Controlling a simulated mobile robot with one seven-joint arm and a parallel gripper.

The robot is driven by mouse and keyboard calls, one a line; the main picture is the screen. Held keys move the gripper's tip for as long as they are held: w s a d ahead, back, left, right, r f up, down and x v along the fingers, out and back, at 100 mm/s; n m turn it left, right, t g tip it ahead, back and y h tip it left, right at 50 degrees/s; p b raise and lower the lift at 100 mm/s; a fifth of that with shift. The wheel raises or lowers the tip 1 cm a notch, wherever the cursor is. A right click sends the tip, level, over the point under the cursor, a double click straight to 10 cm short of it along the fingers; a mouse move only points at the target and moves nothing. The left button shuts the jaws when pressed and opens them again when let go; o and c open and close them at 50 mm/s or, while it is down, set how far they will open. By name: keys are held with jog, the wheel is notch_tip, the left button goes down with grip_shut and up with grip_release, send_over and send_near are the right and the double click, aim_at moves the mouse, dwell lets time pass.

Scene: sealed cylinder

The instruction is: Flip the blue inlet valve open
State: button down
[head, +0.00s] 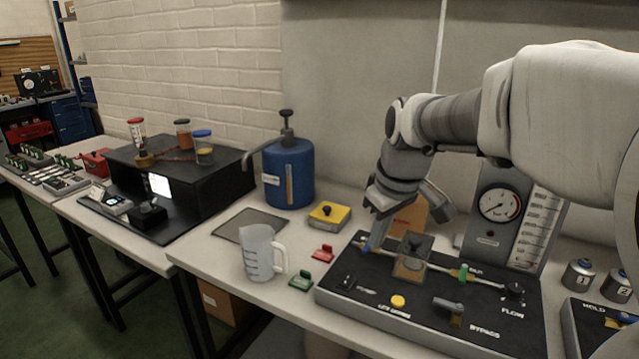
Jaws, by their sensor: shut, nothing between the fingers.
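The blue inlet valve (366,247) is a small blue lever at the back left of the black panel (335,283), on the pipe line that runs along it. My gripper (377,225) points down just above and beside the blue lever, its fingers shut and empty. The fingertips overlap the lever's upper end in this view, so I cannot tell whether they touch it. The lever is small and partly covered, so its exact angle is unclear.
A clear block (411,265) stands mid-panel, with a green valve (463,273) to its right. A yellow button (398,301) and bypass lever (448,305) are in front. A pressure gauge (500,204) stands behind. A measuring jug (259,254) and blue pump tank (290,178) stand left.

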jog(key=w+f+n+g+y+p, duration=0.1)
jog(key=w+n+p, duration=0.4)
jog(key=w, duration=1.1)
notch_tip(320, 180, down, 2)
jog(key=y+p, duration=0.1)
jog(key=p, duration=0.1)
jog(key=shift+w+a+f+p, duration=0.15)
jog(key=shift+w+a+p, duration=0.1)
jog(key=shift+p, duration=0.15)
jog(key=shift+g+y, duration=0.3)
jog(key=x, duration=1)
jog(key=shift+f, duration=0.1)
jog(key=d, duration=0.1)
jog(key=s+d, duration=0.1)
jog(key=d, duration=0.1)
jog(key=shift+s+p, duration=0.3)
jog(key=shift+s+d, duration=0.15)
jog(key=shift+d, duration=0.15)
jog(key=shift+d+n, duration=0.1)
jog(key=shift+n, duration=0.2)
